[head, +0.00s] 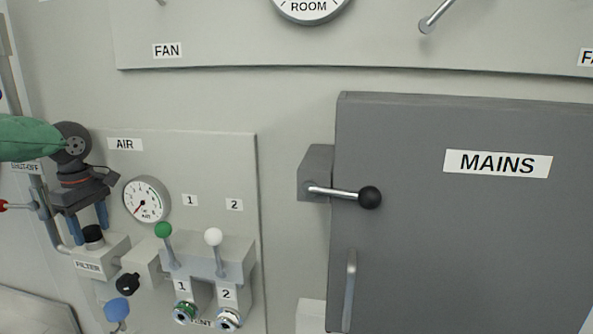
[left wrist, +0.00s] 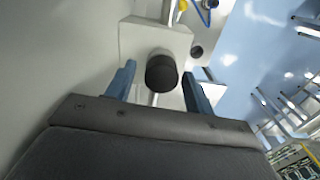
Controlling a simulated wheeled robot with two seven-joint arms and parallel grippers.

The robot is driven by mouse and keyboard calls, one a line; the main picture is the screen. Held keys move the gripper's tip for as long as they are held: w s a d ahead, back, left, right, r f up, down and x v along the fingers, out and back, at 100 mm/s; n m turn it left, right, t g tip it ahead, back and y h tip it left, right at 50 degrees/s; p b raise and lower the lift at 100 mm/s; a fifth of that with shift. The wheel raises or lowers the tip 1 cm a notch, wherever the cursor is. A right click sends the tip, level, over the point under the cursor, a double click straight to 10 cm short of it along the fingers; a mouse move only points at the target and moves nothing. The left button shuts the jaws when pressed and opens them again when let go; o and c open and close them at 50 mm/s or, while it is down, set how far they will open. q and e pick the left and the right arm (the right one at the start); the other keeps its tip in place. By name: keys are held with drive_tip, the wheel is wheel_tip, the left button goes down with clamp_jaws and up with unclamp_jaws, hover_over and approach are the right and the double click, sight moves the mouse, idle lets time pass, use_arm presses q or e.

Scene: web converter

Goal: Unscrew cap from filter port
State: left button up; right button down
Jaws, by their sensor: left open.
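The black cap (head: 93,236) sits on top of the pale block labelled FILTER (head: 88,266) at the lower left of the head view. My left gripper (head: 89,228) comes down from above with its blue fingers pointing at the block. In the left wrist view the cap (left wrist: 161,73) lies between the two blue fingertips of my left gripper (left wrist: 157,76), with a gap on each side. The left gripper is open and holds nothing. My right gripper is not in view.
A pressure gauge (head: 147,198), a green-knobbed lever (head: 164,230) and a white-knobbed lever (head: 213,237) are right of the filter. A black knob (head: 128,284) and a blue knob (head: 117,309) are close below. The grey MAINS cabinet (head: 455,230) fills the right.

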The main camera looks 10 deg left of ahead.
use_arm(q)
drive_tip(key=m, duration=0.2)
drive_tip(key=shift+s+m, duration=0.1)
drive_tip(key=shift+m, duration=1)
drive_tip(key=shift+m, duration=2)
drive_tip(key=shift+m, duration=2)
drive_tip(key=shift+d, duration=0.1)
